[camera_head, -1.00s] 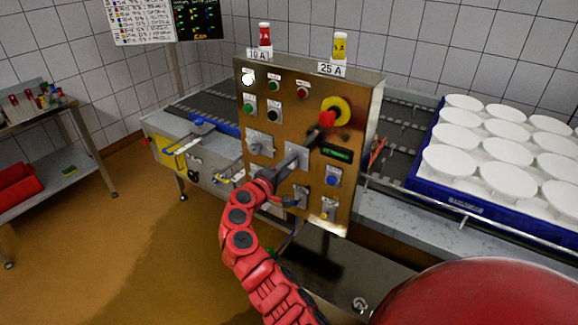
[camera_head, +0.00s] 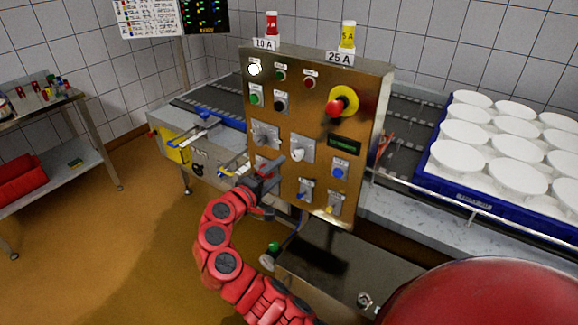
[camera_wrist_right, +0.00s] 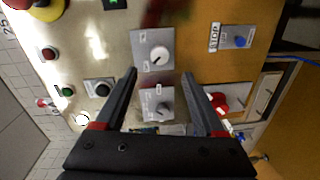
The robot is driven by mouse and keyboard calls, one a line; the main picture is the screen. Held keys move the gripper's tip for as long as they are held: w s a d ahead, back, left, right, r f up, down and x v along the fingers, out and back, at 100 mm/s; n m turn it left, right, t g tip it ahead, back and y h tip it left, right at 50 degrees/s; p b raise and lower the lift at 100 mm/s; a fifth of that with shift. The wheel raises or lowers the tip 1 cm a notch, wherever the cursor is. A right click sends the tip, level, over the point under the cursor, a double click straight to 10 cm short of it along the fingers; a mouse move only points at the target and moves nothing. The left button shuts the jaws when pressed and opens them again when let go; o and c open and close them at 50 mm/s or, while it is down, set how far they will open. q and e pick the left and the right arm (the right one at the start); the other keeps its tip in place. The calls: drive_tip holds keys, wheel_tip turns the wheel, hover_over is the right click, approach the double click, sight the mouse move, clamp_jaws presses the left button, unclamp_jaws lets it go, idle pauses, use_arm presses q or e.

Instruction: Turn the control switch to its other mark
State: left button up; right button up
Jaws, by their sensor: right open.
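The control panel (camera_head: 318,115) is an upright brass-coloured box with lamps, buttons and rotary switches. Two switches on grey plates, the left switch (camera_head: 264,134) and the middle switch (camera_head: 300,149), sit mid-panel. The middle switch's round knob (camera_wrist_right: 159,53) and the left switch's knob (camera_wrist_right: 163,106) show in the right wrist view. I cannot tell which one the task means. My right gripper (camera_head: 275,183) is open and empty before the panel's lower left. In the right wrist view its fingers (camera_wrist_right: 161,76) frame the left switch, touching nothing visible. My left gripper is out of view.
A red-and-yellow emergency stop (camera_head: 341,102) sticks out at the panel's upper right. A red-handled switch (camera_wrist_right: 220,102) is near one finger. A conveyor (camera_head: 405,125) runs behind, with a blue crate (camera_head: 490,207) of white moulds at right. A steel box (camera_head: 345,268) stands below.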

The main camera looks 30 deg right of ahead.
drive_tip(key=b+v, duration=0.1)
drive_tip(key=v, duration=0.7)
drive_tip(key=shift+a, duration=0.25)
